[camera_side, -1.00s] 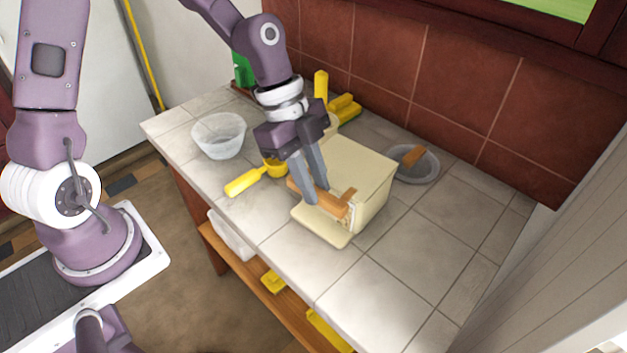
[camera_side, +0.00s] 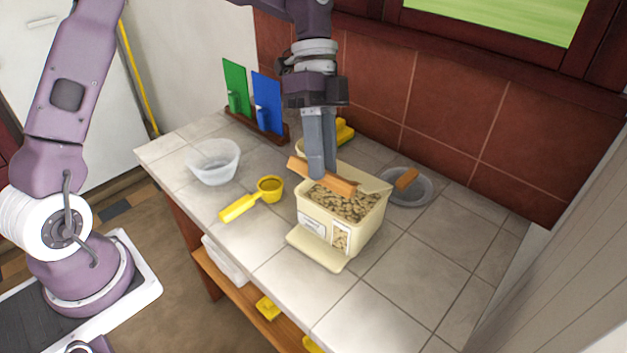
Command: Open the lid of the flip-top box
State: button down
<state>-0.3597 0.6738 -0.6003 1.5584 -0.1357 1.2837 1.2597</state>
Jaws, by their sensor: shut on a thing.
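The flip-top box (camera_side: 310,216) is cream-coloured and stands on the tiled counter. My gripper (camera_side: 319,170) points down above the box and is shut on the lid's wooden bar (camera_side: 340,185). A flat cream ledge (camera_side: 318,251) sticks out at the front of the box, and white labels (camera_side: 313,225) are on its front.
A yellow scoop (camera_side: 252,200) and a clear bowl (camera_side: 213,163) lie to the left. A grey bowl (camera_side: 410,190) with a wooden-handled item stands close on the right. Green and blue boards (camera_side: 267,102) stand in a rack at the back. The front right counter is clear.

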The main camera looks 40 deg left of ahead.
jog(key=w+r, duration=0.4)
jog(key=w, duration=0.2)
jog(key=shift+a, duration=0.25)
dwell(1.0)
jog(key=c, duration=1.6)
grip_release()
jog(key=shift+s, duration=0.1)
jog(key=shift+o, duration=0.2)
jog(key=v, duration=0.7)
